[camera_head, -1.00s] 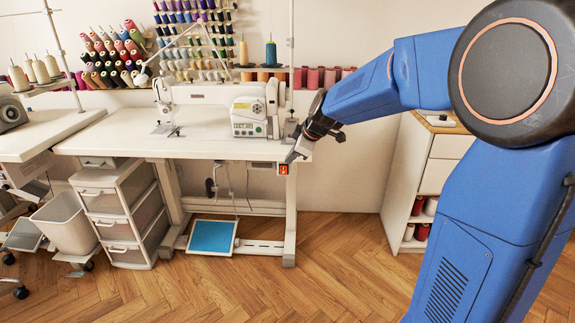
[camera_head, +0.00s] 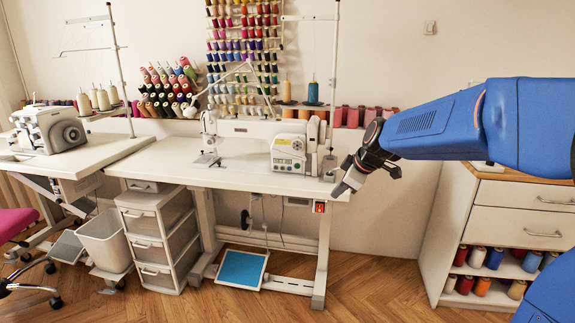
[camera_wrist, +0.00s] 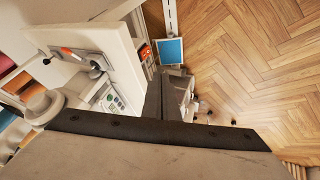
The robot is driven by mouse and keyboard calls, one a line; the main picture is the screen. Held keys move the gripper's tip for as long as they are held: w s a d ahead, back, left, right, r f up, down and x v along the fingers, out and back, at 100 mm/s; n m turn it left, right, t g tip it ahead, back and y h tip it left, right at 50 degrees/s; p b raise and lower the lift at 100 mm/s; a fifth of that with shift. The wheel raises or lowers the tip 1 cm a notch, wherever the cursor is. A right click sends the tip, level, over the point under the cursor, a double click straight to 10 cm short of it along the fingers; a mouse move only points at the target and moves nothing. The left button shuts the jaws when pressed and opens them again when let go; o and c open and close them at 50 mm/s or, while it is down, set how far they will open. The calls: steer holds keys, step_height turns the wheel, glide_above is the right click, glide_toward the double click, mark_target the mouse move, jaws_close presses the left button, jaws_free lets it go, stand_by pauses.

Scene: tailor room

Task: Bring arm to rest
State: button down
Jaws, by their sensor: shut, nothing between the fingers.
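My arm reaches in from the right in the head view, its blue forearm nearly level. My gripper (camera_head: 341,189) is shut and empty, pointing down and left beside the right front corner of the white sewing table (camera_head: 240,181). A small red switch (camera_head: 320,207) under the table edge lies just below and left of the fingertips. A gap seems to show between them, but I cannot be sure of the depth. In the wrist view, my gripper (camera_wrist: 170,97) shows as dark fingers together, with the sewing machine (camera_wrist: 110,45) to their left.
The sewing machine (camera_head: 285,140) stands on the table. A white drawer cabinet (camera_head: 500,215) with thread spools is at the right, below my forearm. A drawer cart (camera_head: 155,235), a bin (camera_head: 104,240) and a blue pedal (camera_head: 242,270) are at left. Wooden floor (camera_head: 380,280) lies open between table and cabinet.

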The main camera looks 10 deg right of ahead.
steer(key=s+d+f+m+h, duration=0.1)
steer(key=s+m, duration=0.3)
steer(key=s, duration=0.8)
steer(key=s+d+f+m+g+h, duration=0.1)
steer(key=s+d+f+m, duration=0.1)
steer(key=s, duration=1)
steer(key=s+d+f+m+h, duration=0.1)
steer(key=s+f+m, duration=0.2)
steer(key=s, duration=0.9)
steer(key=m, duration=0.2)
steer(key=shift+s+d+f+m+g, duration=0.3)
steer(key=shift+s+f+m+g, duration=0.05)
steer(key=shift+f+m+g, duration=0.05)
